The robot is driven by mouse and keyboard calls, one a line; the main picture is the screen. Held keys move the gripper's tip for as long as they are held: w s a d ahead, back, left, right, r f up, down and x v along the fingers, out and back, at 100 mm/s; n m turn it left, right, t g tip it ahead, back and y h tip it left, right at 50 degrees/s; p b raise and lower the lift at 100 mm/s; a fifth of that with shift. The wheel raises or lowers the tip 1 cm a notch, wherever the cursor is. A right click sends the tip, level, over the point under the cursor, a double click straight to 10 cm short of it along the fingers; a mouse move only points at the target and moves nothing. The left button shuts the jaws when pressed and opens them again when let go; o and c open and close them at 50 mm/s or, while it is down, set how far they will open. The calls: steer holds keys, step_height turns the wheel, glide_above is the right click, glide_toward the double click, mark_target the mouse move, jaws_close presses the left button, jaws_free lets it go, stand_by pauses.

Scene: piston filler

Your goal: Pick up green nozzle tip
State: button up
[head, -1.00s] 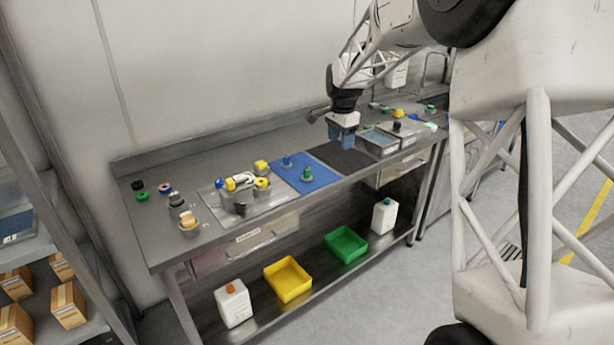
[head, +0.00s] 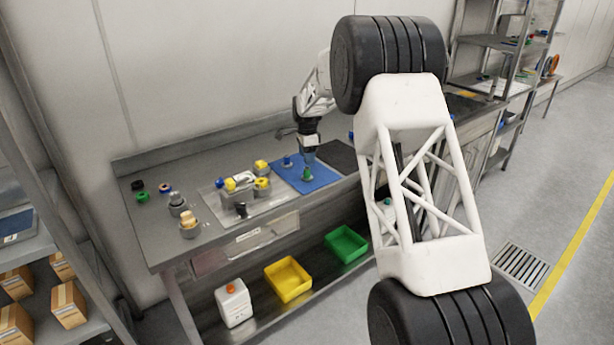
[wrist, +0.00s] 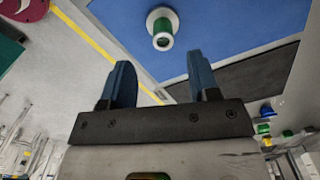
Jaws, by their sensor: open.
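The green nozzle tip (head: 307,174) stands upright on the blue mat (head: 322,182) on the workbench. In the wrist view the nozzle tip (wrist: 162,30) shows as a green piece with a pale round end, beyond my fingertips and roughly centred between them. My gripper (head: 309,157) points down just above it in the head view. In the wrist view my gripper (wrist: 161,68) has its two blue fingers spread apart with nothing between them. From the head view I cannot tell the exact gap between fingertips and nozzle tip.
A metal plate (head: 275,208) left of the mat carries several yellow-topped parts. A dark mat (head: 340,155) lies to the right. My arm hides the bench's right part.

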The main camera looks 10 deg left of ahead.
mark_target(307, 169)
steer(key=shift+a+f, duration=0.1)
steer(key=shift+f, duration=0.05)
steer(key=shift+w+f, duration=0.1)
steer(key=shift+f, duration=1.1)
steer(key=shift+f, duration=0.1)
steer(key=shift+w+f, duration=0.1)
steer(key=shift+f, duration=2.45)
jaws_close()
steer(key=shift+r, duration=1.75)
steer(key=shift+s+r, duration=0.1)
steer(key=shift+s, duration=0.15)
steer(key=s+d, duration=0.2)
steer(key=s, duration=0.5)
steer(key=s+d+r, duration=0.1)
steer(key=s+d, duration=0.2)
steer(key=s, duration=0.4)
steer(key=shift+s+r, duration=0.2)
steer(key=shift+s, duration=0.15)
